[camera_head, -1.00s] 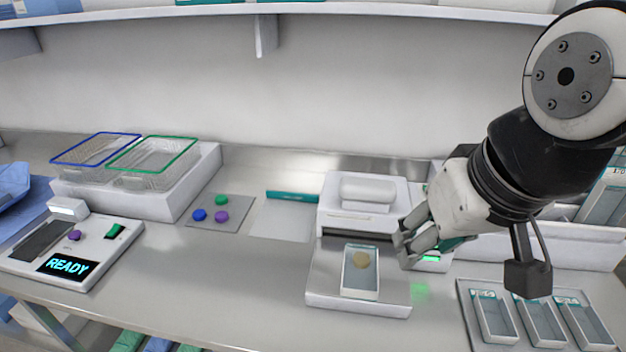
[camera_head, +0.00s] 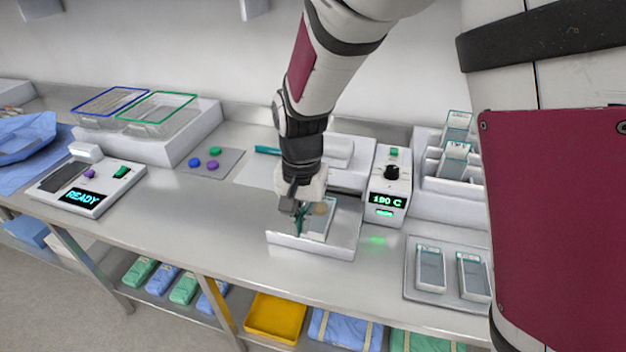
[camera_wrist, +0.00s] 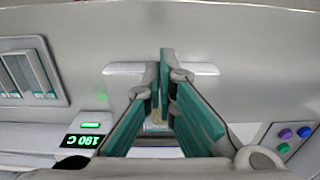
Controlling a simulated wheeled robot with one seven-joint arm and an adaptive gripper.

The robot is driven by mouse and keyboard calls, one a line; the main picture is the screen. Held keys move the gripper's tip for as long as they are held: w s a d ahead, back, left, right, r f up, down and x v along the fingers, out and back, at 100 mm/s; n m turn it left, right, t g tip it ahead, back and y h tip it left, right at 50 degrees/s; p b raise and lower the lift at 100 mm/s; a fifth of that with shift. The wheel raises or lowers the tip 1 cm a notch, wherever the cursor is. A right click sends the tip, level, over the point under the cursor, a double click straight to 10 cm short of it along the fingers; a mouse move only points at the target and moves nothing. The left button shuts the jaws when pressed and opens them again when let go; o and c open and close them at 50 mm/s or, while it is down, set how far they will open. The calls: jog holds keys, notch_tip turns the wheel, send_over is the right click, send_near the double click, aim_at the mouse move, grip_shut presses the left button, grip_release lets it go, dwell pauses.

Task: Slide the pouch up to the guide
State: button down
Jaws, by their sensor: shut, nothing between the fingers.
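The pouch (camera_head: 318,225) is a clear, pale-edged packet with a tan round thing in it. It lies flat on the white tray (camera_head: 343,249) in front of the sealer (camera_head: 352,172). My gripper (camera_head: 299,230) points down over the pouch's left part, its fingers shut and empty. I cannot tell whether the tips touch the pouch. In the wrist view the teal finger pads (camera_wrist: 165,62) come together and hide most of the pouch; a bit of tan shows between them. My arm covers part of the sealer's front, and I cannot make out the guide clearly.
A control box (camera_head: 389,190) reading 180 C stands right of the sealer. A tray with pouches (camera_head: 412,280) lies at the right. A mat with coloured discs (camera_head: 226,160) and a READY device (camera_head: 120,188) are at the left. The bench left of the sealer tray (camera_head: 200,225) is clear.

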aim_at(314, 225)
notch_tip(314, 225, down, 11)
jog(key=shift+s+f, duration=0.15)
jog(key=shift+w+d, duration=0.2)
jog(key=shift+w, duration=0.4)
jog(key=shift+w+d, duration=0.15)
jog(key=shift+w, duration=0.4)
jog(key=shift+w+d+p, duration=0.25)
jog(key=shift+w+p, duration=0.05)
jog(key=shift+w, duration=0.5)
jog(key=w, duration=0.1)
jog(key=w+d+b, duration=0.1)
jog(key=w, duration=0.1)
jog(key=w+b, duration=0.1)
jog(key=w, duration=0.1)
jog(key=shift+d, duration=0.35)
jog(key=shift+s, duration=0.15)
